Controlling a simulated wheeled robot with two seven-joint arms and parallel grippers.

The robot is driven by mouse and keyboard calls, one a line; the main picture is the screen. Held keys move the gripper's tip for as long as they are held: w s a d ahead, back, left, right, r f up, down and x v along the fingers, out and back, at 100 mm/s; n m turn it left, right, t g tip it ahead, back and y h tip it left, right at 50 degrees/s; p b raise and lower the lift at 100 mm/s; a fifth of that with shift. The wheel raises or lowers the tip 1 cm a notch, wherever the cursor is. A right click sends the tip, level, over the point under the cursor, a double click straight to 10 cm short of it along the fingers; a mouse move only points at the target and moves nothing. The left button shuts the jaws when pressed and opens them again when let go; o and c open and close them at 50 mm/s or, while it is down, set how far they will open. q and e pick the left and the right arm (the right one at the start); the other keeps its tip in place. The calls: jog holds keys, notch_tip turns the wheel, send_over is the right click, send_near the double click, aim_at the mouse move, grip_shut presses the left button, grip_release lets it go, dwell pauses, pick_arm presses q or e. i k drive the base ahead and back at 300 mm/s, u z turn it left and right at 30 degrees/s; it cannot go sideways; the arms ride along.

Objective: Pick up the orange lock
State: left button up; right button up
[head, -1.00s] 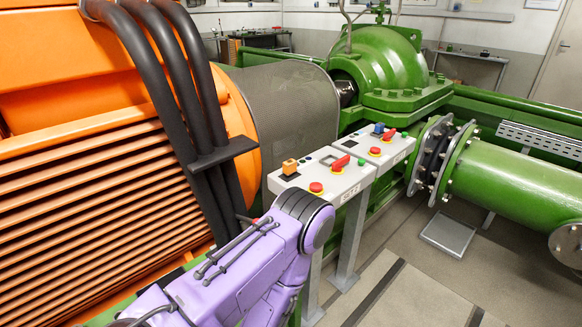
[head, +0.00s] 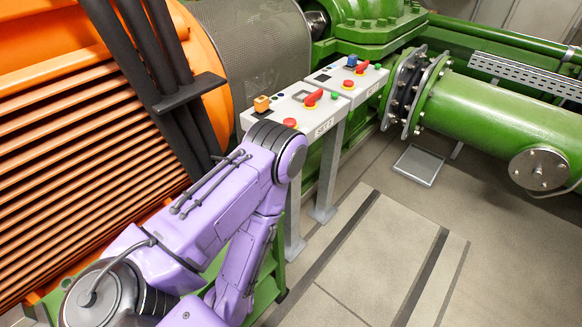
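The orange lock (head: 261,103) is a small orange block on a dark base. It sits at the left end of the top of the nearer white control box (head: 327,112). My purple arm, coming in from the lower left, has its bent joint just in front of that box in the picture. It covers part of the box's near left side. Neither of my grippers shows in the head view, so I cannot see what they hold.
A red button (head: 290,123), a red rotary handle (head: 313,97) and a green button are on the nearer box. A second white box with a blue block (head: 351,60) stands behind it. An orange machine (head: 80,150) fills the left; a green pipe (head: 480,115) lies right. Floor at lower right is clear.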

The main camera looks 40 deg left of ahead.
aim_at(261, 104)
jog(key=k, duration=0.5)
jog(key=z, duration=1.3)
jog(key=i, duration=0.75)
jog(key=u, duration=2.15)
